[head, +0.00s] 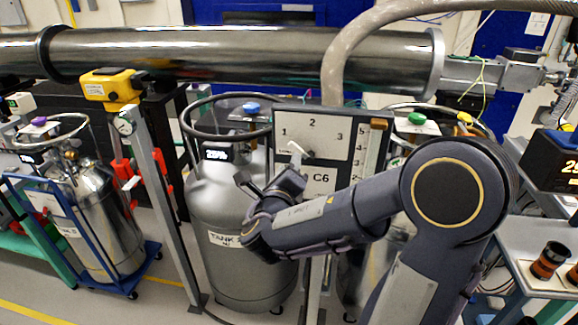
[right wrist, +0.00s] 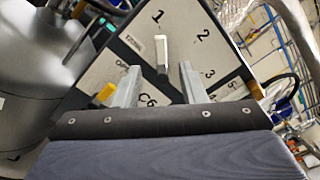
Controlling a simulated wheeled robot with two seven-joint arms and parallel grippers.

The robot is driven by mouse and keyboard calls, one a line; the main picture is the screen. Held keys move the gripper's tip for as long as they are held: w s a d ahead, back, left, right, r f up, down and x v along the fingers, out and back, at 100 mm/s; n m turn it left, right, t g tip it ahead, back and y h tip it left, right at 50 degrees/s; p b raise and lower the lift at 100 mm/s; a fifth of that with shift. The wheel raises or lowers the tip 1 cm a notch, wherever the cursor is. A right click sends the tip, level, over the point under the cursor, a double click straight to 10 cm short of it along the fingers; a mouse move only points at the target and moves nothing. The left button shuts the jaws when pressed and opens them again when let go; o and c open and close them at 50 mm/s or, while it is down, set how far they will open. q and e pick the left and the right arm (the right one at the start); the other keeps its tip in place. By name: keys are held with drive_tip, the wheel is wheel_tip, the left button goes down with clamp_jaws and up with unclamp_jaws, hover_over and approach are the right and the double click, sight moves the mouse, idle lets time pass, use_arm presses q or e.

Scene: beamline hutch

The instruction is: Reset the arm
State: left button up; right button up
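The panel marked C6 (head: 335,124) stands in the middle of the head view, with a dial numbered 1, 2, 3 and a white lever (head: 298,149). My right gripper (head: 268,180) is at the panel's lower left, in front of the grey tank. In the right wrist view its two fingers (right wrist: 160,88) are apart, with the panel (right wrist: 128,50) beyond them. The white lever (right wrist: 162,55) shows in the gap between the fingers, and no finger is seen pressing on it. How far the fingertips are from the lever is unclear. My left gripper is not in view.
A grey tank (head: 225,225) stands left of the panel's post, and a silver tank (head: 100,225) sits on a blue cart further left. A large metal pipe (head: 230,52) crosses above. A side table (head: 530,245) with an orange-black spool (head: 548,260) is at right.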

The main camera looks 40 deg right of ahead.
idle(0.4)
drive_tip(key=s+f+m+g+y, duration=0.3)
drive_tip(key=s+f+m+g, duration=0.2)
drive_tip(key=s+m, duration=0.4)
drive_tip(key=s+f+m+g+y, duration=0.35)
drive_tip(key=s+f+m, duration=0.25)
drive_tip(key=s+m, duration=0.3)
drive_tip(key=s+a+r+m+t+y, duration=0.1)
drive_tip(key=s+a+m+t+y, duration=0.1)
drive_tip(key=a+m+y, duration=0.9)
drive_tip(key=s+a+m, duration=0.1)
drive_tip(key=a+m, duration=0.6)
drive_tip(key=m, duration=0.2)
drive_tip(key=shift+a, duration=0.1)
